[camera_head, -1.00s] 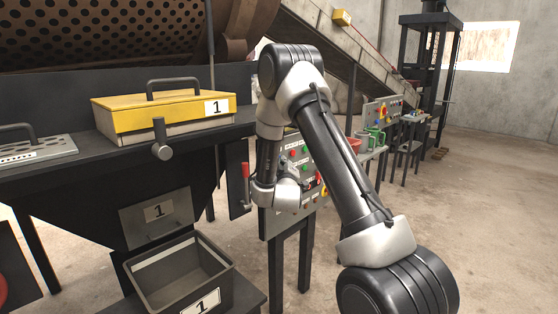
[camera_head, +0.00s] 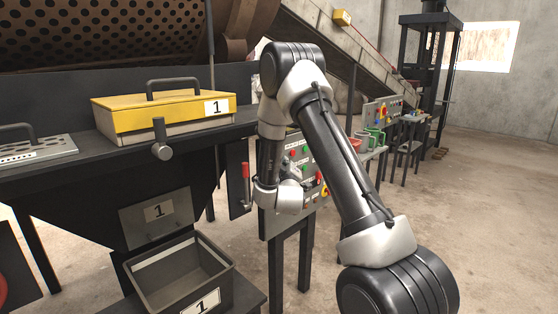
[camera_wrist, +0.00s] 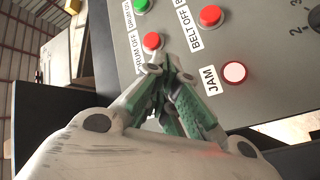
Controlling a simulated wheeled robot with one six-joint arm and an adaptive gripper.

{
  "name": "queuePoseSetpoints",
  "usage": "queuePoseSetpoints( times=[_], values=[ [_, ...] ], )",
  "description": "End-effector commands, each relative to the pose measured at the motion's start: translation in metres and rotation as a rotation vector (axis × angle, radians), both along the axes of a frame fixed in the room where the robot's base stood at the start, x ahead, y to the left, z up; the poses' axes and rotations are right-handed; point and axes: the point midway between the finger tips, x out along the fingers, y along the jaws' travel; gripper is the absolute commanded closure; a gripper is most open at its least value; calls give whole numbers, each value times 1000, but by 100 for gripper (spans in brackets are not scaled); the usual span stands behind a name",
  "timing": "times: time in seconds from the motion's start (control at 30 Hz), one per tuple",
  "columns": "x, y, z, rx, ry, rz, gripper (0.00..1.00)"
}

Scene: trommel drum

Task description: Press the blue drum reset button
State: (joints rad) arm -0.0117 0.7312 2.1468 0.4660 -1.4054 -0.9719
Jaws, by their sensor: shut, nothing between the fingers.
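The control panel (camera_wrist: 265,45) is a grey plate that fills much of the wrist view; it also shows behind my arm in the head view (camera_head: 309,155). No blue button can be made out in either view; my gripper and arm cover part of the panel. My gripper (camera_wrist: 170,72) is shut and empty, its green-grey fingertips over the panel just below the red drum-off button (camera_wrist: 152,41). I cannot tell whether the tips touch the panel. A green button (camera_wrist: 141,6) sits above that red one.
A red belt-off button (camera_wrist: 210,16) and a pale, red-rimmed JAM lamp (camera_wrist: 235,72) lie to the gripper's right. A red-handled lever (camera_head: 246,172) stands left of the panel. The yellow-lidded box (camera_head: 165,117) and open bin (camera_head: 180,272) are further left. Open floor lies right.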

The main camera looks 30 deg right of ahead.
Motion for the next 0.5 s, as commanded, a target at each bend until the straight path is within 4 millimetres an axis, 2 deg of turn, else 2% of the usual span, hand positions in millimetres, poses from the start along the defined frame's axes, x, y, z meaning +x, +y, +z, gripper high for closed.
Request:
queuePoseSetpoints(
  times=[0.33,0.5],
  values=[
    [-2,-1,0,0,0,0,100],
    [-15,-6,0,-1,2,-3,100]
  ],
)
